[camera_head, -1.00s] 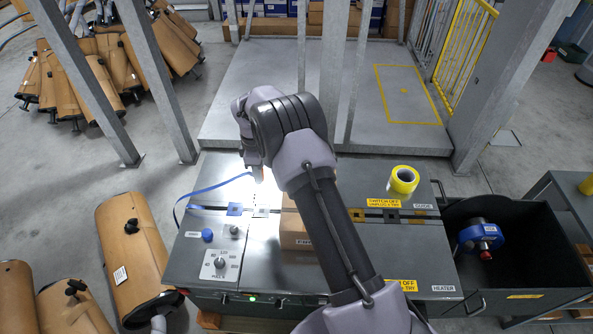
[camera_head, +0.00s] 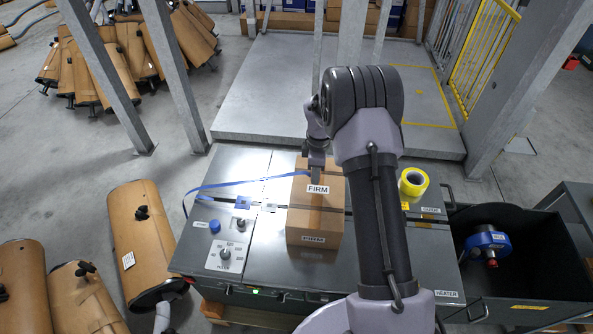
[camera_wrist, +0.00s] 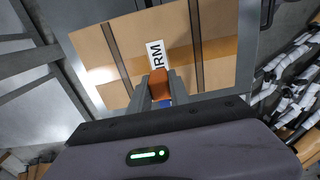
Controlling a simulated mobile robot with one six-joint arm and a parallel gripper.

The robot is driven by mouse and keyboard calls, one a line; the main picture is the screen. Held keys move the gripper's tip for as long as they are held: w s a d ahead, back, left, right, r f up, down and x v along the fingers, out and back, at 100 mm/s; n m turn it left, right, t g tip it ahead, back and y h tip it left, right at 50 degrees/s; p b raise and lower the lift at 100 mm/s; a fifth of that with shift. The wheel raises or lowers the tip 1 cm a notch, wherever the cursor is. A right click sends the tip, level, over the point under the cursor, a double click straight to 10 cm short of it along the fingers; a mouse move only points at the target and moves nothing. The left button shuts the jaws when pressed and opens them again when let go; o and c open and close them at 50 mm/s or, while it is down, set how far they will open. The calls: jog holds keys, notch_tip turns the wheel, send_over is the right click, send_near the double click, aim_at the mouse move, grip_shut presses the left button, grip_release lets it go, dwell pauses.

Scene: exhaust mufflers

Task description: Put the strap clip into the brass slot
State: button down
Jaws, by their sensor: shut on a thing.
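My gripper (camera_head: 316,181) is over the top of a brown carton (camera_head: 312,222) marked FIRM, which stands on the grey machine table (camera_head: 190,250). In the wrist view the gripper (camera_wrist: 159,84) is shut on a small orange-brown piece, the strap clip (camera_wrist: 158,88), with the carton behind it. A bit of blue shows below the clip. The blue strap (camera_head: 245,182) runs from the table's left edge up to my gripper. I cannot make out the brass slot; my arm hides part of the table right of the carton.
A yellow tape roll (camera_head: 413,182) stands on the table at right. A blue button (camera_head: 214,226) and a knob panel (camera_head: 228,256) sit at left. A dark bin (camera_head: 535,262) with a blue device (camera_head: 483,240) adjoins the right side. Posts rise behind.

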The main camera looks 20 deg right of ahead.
jog(key=s+d, duration=0.6)
jog(key=d, duration=0.7)
jog(key=s+d+f+b, duration=0.2)
jog(key=f+b, duration=0.5)
jog(key=f, duration=0.5)
jog(key=shift+d, duration=0.9)
jog(key=shift+s, duration=0.1)
jog(key=shift+f+b, duration=1.7)
jog(key=shift+f, duration=0.7)
jog(key=shift+f+b, duration=0.35)
jog(key=shift+f, duration=0.1)
jog(key=c, duration=1.1)
grip_release()
jog(key=shift+c, duration=0.2)
